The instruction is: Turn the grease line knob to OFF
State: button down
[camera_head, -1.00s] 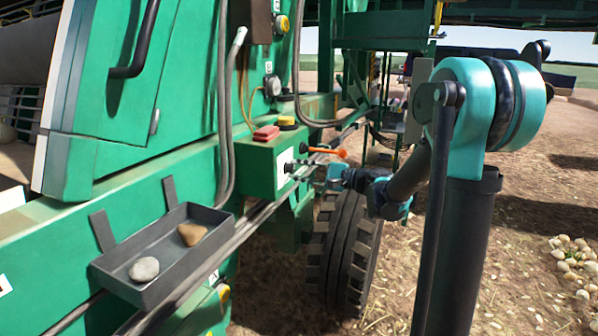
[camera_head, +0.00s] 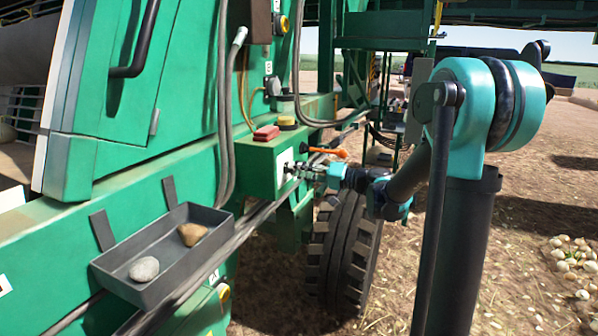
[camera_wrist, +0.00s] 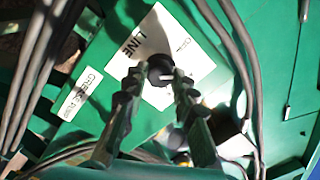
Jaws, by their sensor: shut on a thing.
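The knob (camera_wrist: 158,66) is round and black with a pale pointer line. In the wrist view the pointer runs toward the right. My gripper (camera_wrist: 161,80) has a dark ridged finger on either side of the knob and is shut on it; the fingers partly cover its lower part. In the head view my gripper (camera_head: 304,170) reaches the white plate on the right face of the green box (camera_head: 258,170); the knob is mostly hidden there.
An orange lever (camera_head: 328,152) sticks out just above my gripper. Hoses (camera_wrist: 225,45) run beside the plate. A grey tray (camera_head: 118,287) holds two stones. A tire (camera_head: 343,250) stands below.

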jog(key=shift+s+f+n, duration=0.1)
jog(key=shift+n, duration=4.2)
jog(key=c, duration=1.2)
grip_release()
jog(key=shift+d, duration=0.1)
jog(key=v, duration=1.2)
